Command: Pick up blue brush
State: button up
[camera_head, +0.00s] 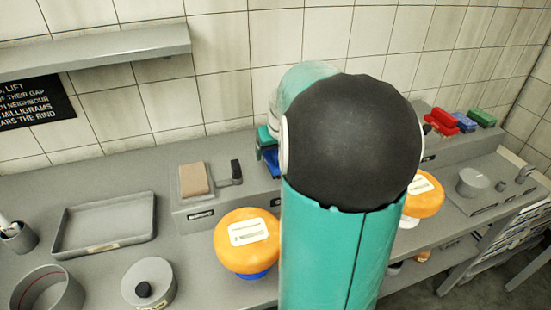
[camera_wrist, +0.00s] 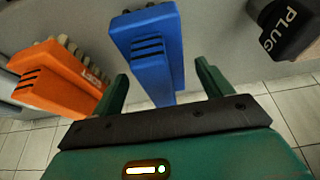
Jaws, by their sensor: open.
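An orange brush (camera_wrist: 55,80) lies close to the left finger. A black block marked PLUG (camera_wrist: 290,28) is at the right. In the head view, orange cheese wheels (camera_head: 246,232) (camera_head: 424,205), a grey tray (camera_head: 105,222) and red, blue and green blocks (camera_head: 465,122) sit on the counter.

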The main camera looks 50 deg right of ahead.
dwell(0.3)
jog(key=c, duration=1.1)
jog(key=shift+c, duration=0.3)
jog(key=shift+r, duration=0.2)
